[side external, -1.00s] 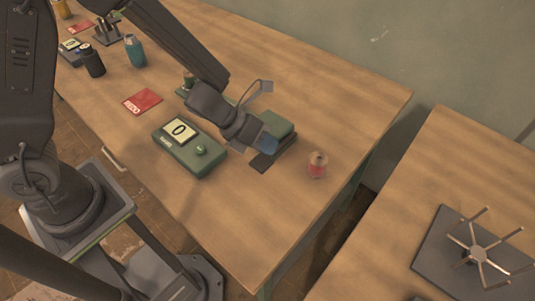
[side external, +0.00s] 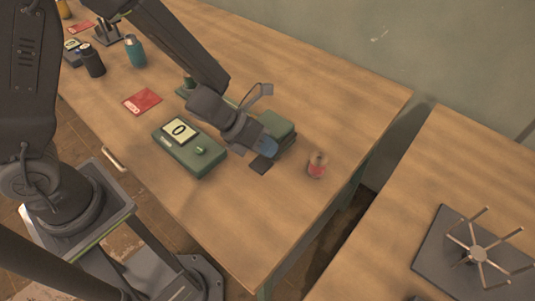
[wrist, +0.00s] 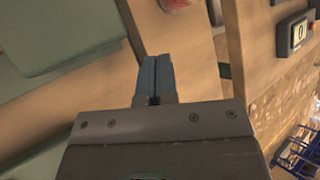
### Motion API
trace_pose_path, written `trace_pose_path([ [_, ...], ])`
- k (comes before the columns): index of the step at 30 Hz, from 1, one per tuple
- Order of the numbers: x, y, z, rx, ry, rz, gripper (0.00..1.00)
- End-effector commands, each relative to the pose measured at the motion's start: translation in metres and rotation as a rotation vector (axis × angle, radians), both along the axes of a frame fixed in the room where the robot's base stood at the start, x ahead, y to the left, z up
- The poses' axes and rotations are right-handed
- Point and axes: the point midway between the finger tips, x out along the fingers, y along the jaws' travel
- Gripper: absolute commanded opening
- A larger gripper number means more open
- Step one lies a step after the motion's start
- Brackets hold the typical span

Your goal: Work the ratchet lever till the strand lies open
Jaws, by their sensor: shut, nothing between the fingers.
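A green block-shaped unit (side external: 281,127) stands on the bench, partly hidden behind my wrist. Its green body fills the upper left of the wrist view (wrist: 60,35). A small dark flat piece (side external: 262,166) shows just below my gripper; I cannot tell whether it is the ratchet lever. My gripper (side external: 268,148) points down beside the unit; its two blue-grey fingers (wrist: 154,64) are together and empty. Contact with the unit cannot be made out. A red spool (side external: 317,167) stands to the right, apart from the gripper. The strand is not discernible.
A green box with a display reading 0 (side external: 188,146) lies left of my gripper. A red card (side external: 142,101) and bottles (side external: 135,51) are farther back. A second bench (side external: 395,215) carries a spoked stand (side external: 478,252). The bench front is clear.

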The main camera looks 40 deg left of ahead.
Motion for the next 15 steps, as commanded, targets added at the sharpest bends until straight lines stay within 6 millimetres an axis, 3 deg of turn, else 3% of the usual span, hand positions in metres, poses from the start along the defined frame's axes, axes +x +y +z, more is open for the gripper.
trace_pose_path([
  [15,-0.0007,0.0001,-0.0064,-0.001,0.003,0.0,0.0],
])
